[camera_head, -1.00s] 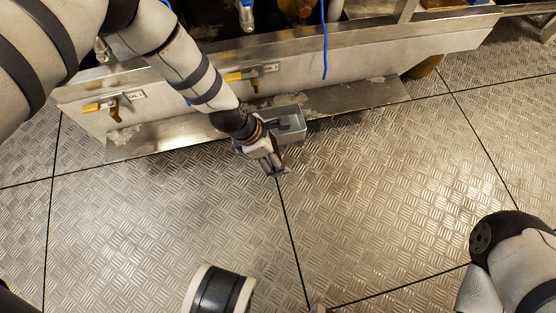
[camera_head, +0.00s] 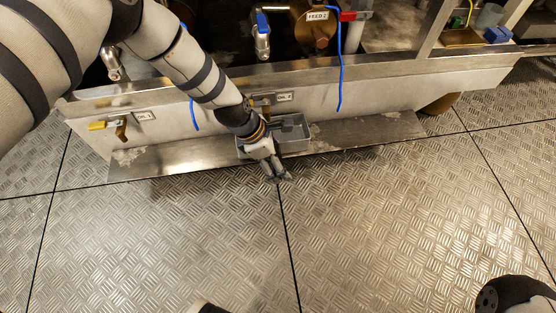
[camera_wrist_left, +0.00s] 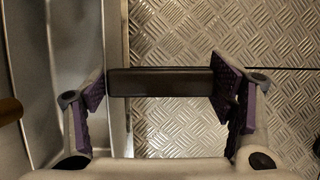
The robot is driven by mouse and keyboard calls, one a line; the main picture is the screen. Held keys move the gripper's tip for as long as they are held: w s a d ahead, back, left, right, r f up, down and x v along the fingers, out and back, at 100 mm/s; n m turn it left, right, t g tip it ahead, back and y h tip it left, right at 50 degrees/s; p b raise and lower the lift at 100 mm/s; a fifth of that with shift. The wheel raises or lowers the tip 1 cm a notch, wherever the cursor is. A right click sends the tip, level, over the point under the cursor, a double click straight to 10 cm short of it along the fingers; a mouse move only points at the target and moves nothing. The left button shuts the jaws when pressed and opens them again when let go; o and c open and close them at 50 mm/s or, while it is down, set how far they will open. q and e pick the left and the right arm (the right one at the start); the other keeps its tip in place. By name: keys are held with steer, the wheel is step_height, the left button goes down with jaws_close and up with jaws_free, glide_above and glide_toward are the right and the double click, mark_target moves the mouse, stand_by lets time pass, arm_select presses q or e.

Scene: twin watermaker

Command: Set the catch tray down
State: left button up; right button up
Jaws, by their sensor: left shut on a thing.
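The catch tray (camera_head: 293,142) is a small grey open box. In the head view it is over the metal ledge below the second drain valve, partly hidden by my left wrist. I cannot tell whether it touches the ledge. My left gripper (camera_head: 281,178) is at the tray's near side, its fingertips over the floor. In the left wrist view, its purple-padded fingers are shut on a dark bar (camera_wrist_left: 160,82), which appears to be the tray's handle. A grey metal surface fills the left of that view.
The metal ledge (camera_head: 375,131) runs along the pale front panel (camera_head: 385,95). A yellow drain valve (camera_head: 105,126) sticks out at left; another is partly behind my left arm. A blue hose (camera_head: 339,70) hangs over the rim. The tread-plate floor (camera_head: 380,220) in front is clear.

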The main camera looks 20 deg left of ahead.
arm_select(q)
steer(key=shift+f+b, duration=0.4)
steer(key=shift+f, duration=0.2)
steer(key=o, duration=1.8)
steer(key=shift+o, duration=0.2)
